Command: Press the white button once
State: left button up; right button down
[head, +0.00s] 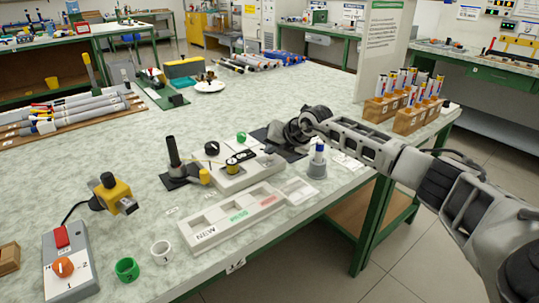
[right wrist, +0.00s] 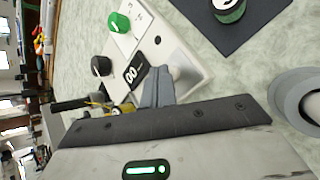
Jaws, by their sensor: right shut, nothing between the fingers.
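The control panel (head: 238,178), a white sloped box, stands near the middle of the table; it also shows in the right wrist view (right wrist: 190,62). It carries a green knob (right wrist: 119,22), a black knob (right wrist: 102,66) and a dark display (right wrist: 133,77). My right gripper (right wrist: 155,92) is shut and empty, over the panel's edge. In the head view the button is not clear. My left gripper is out of view.
A white tray (head: 212,232) lies in front of the panel. A grey cup holder (head: 317,168) stands right of it, and a black post (head: 173,153) left. A grey box with a red switch (head: 62,236) is at the front left. Wooden racks (head: 408,121) stand at the right.

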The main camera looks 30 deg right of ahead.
dwell(0.3)
jog(key=shift+r+p, duration=0.85)
jog(key=shift+r, duration=0.05)
notch_tip(320, 180, up, 5)
jog(key=p, duration=0.4)
dwell(0.6)
